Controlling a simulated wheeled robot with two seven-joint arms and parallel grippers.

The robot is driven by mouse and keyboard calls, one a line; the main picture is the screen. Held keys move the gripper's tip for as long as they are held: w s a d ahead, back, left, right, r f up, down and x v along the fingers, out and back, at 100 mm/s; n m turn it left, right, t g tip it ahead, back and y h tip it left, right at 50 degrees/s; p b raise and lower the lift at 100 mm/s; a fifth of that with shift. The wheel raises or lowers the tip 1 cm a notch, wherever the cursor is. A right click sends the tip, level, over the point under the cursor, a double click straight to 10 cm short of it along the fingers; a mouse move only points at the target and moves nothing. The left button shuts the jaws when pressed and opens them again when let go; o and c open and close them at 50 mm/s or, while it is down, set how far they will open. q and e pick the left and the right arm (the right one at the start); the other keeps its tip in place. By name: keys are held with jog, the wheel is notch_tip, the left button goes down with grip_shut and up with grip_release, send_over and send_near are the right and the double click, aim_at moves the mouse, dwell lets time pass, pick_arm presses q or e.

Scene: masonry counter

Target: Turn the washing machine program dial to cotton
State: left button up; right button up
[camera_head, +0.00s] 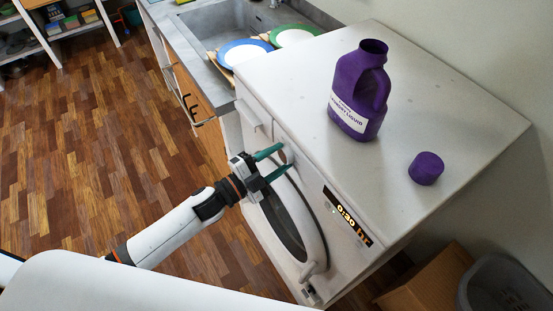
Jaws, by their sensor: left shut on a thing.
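The white washing machine (262,86) stands in the middle of the head view, with its round door (318,243) on the front. A display (346,219) on its front panel reads 0:30 with further characters. My left gripper (281,158) reaches in from the left, with its two green fingertips at the upper front panel, left of the display. It is shut on the program dial (290,153), which is mostly hidden by the fingers. The dial's markings and setting cannot be read. My right gripper is not in view.
An open purple laundry liquid bottle (351,111) and its purple cap (426,168) stand on the machine's top. Behind are a sink (222,40), a blue-rimmed plate (244,53) and a green-rimmed plate (295,36). A cardboard box (430,281) and grey bin (503,285) stand lower right. The left floor is clear.

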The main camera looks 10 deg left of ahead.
pick_arm(q)
jog(key=o, duration=1)
jog(key=shift+s+a+f, duration=0.15)
jog(key=shift+s+a, duration=0.2)
jog(key=shift+b+v, duration=1.85)
jog(key=shift+v, duration=3.7)
